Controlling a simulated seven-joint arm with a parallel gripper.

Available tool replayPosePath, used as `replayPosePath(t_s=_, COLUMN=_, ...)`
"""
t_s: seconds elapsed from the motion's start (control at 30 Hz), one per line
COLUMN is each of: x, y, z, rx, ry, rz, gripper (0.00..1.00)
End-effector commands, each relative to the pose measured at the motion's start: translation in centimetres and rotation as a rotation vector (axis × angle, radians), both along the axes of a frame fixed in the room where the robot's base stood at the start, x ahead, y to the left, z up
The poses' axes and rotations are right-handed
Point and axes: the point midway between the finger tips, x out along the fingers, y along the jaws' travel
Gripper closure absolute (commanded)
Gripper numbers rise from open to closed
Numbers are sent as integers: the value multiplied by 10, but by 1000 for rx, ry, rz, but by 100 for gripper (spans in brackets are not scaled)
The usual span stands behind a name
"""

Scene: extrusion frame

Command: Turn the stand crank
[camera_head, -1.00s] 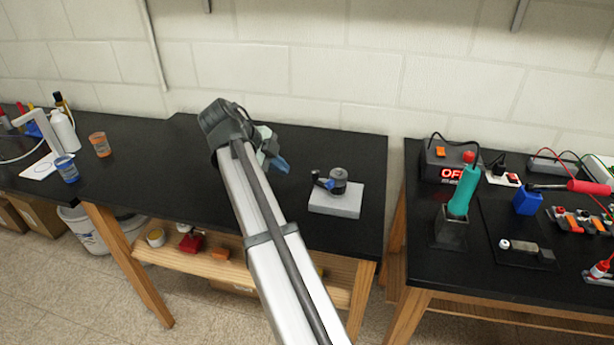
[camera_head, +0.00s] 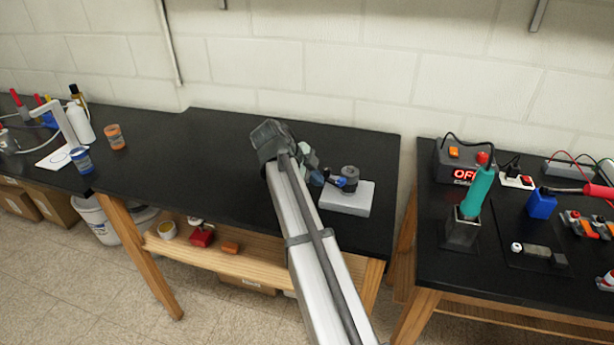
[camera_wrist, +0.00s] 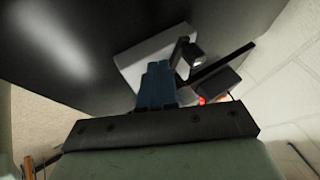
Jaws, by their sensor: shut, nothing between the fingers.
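The stand crank (camera_head: 349,180) is a dark round hub with a short arm reaching left, on a light grey block (camera_head: 345,203) near the front right of the black bench. In the wrist view the grey block (camera_wrist: 141,61) and a dark upright part of the crank (camera_wrist: 182,52) show just beyond my fingers. My gripper (camera_head: 318,178) is just left of the crank's arm end. Its blue fingers (camera_wrist: 157,86) are together with nothing between them. I cannot tell whether they touch the crank. My arm hides part of the bench below it.
A second bench at the right holds a box with a lit OFF display (camera_head: 465,165) and a teal-handled tool (camera_head: 477,192). A gap separates the benches. Cups (camera_head: 115,136) and a white bottle (camera_head: 80,122) stand far left. The bench left of my arm is clear.

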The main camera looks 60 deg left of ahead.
Motion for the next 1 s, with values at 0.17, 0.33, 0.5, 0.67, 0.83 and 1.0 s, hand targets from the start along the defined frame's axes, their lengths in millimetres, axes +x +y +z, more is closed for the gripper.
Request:
replayPosePath(t_s=0.17, x=13, y=12, z=0, rx=0, ry=0, rz=0, gripper=100)
replayPosePath(t_s=0.33, x=18, y=15, z=0, rx=1, ry=1, rz=0, gripper=100)
replayPosePath(t_s=0.5, x=19, y=15, z=0, rx=1, ry=1, rz=0, gripper=100)
replayPosePath(t_s=0.67, x=18, y=14, z=0, rx=1, ry=1, rz=0, gripper=100)
replayPosePath(t_s=0.83, x=19, y=15, z=0, rx=1, ry=1, rz=0, gripper=100)
replayPosePath(t_s=1.0, x=20, y=16, z=0, rx=0, ry=0, rz=0, gripper=100)
